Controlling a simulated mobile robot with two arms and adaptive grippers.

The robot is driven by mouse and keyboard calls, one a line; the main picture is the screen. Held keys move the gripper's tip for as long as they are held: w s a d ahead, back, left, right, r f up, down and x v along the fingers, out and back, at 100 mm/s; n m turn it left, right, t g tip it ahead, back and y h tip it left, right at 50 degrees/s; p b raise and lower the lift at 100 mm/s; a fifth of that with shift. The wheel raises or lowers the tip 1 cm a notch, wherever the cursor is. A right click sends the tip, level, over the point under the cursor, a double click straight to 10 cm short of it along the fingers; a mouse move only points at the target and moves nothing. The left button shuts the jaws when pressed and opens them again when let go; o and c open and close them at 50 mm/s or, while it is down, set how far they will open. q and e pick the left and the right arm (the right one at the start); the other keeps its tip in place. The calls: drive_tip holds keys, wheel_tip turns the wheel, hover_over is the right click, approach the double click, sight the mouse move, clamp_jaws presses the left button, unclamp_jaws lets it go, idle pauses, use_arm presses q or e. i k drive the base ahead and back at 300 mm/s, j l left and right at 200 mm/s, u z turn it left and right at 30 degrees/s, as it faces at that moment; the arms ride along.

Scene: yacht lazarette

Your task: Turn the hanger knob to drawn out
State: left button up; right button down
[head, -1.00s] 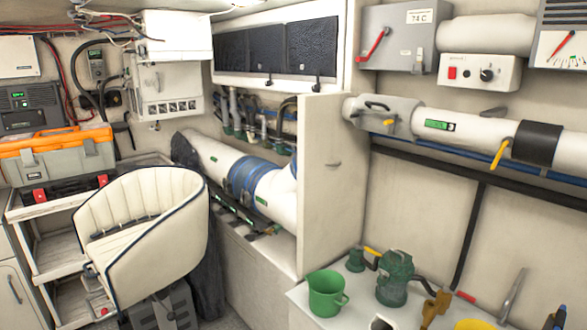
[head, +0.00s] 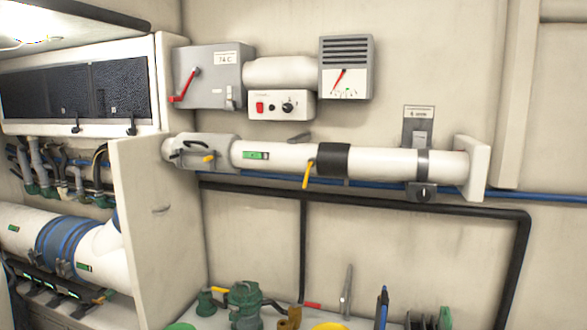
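A grey pipe hanger (head: 423,163) clasps the white pipe (head: 390,163) near its right end. A dark block with a small round light part, which looks like the hanger knob (head: 423,192), sits just below the pipe. It is too small to tell how far out it stands. A grey labelled plate (head: 418,122) is on the wall directly above the hanger; its writing is too small to read. Neither of my grippers is in view.
A black pipe (head: 380,206) and a blue pipe (head: 540,196) run along the wall behind and below the hanger. A yellow handle (head: 308,175) hangs off the white pipe to the left. Below are a green pump (head: 245,302) and several tools.

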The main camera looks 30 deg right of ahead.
sight(423, 194)
drive_tip(key=z, duration=1.6)
